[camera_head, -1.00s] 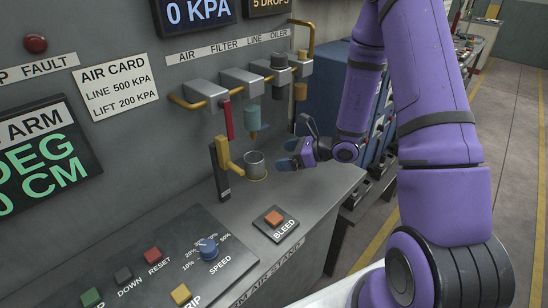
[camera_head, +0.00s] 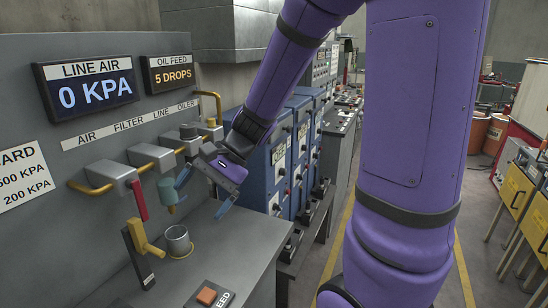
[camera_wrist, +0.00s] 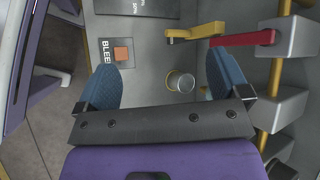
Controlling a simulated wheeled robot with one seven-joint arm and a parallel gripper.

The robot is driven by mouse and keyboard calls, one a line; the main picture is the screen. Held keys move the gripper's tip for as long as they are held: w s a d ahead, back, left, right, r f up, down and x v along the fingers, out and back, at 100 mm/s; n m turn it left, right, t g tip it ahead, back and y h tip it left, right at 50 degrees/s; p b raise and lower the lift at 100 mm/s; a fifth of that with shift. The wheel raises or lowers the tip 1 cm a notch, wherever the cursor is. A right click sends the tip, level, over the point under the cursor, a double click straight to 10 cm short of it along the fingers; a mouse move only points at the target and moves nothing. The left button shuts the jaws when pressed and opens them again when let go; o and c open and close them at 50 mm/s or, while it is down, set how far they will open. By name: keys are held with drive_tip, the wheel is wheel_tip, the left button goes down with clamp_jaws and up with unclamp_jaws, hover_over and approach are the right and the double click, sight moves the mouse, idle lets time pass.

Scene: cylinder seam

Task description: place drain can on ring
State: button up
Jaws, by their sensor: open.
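The drain can (camera_head: 178,240) is a small silver metal cup, standing upright on the grey bench below the air fittings. A thin yellow ring (camera_head: 188,255) shows at its foot. In the wrist view the can (camera_wrist: 183,82) sits at the ring (camera_wrist: 168,82), whose yellow arc shows on the can's left side. I cannot tell how exactly the can is centred. My gripper (camera_head: 204,194) is open and empty, above and apart from the can. In the wrist view the can appears between the two blue fingers of my gripper (camera_wrist: 160,65), nearer the right one.
A teal filter bowl (camera_head: 167,194) hangs above the can, close to one finger. A yellow lever (camera_head: 145,240) and a red handle (camera_head: 138,200) stand left of it. The orange bleed button (camera_head: 206,296) is in front. Blue cabinets (camera_head: 275,165) stand right of the bench.

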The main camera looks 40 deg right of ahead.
drive_tip(key=s+d+r+n+t+h, duration=0.2)
drive_tip(key=s+d+r+n+h, duration=0.1)
drive_tip(key=s, duration=0.4)
drive_tip(key=s+d+r+n+t+h, duration=0.2)
drive_tip(key=s+d+r+n+h, duration=0.1)
drive_tip(key=s+r+n+h, duration=0.3)
wheel_tip(320, 180, up, 2)
drive_tip(key=shift+s+d+r+n, duration=0.15)
drive_tip(key=shift+s+d+n, duration=0.05)
drive_tip(key=shift+s+n, duration=0.45)
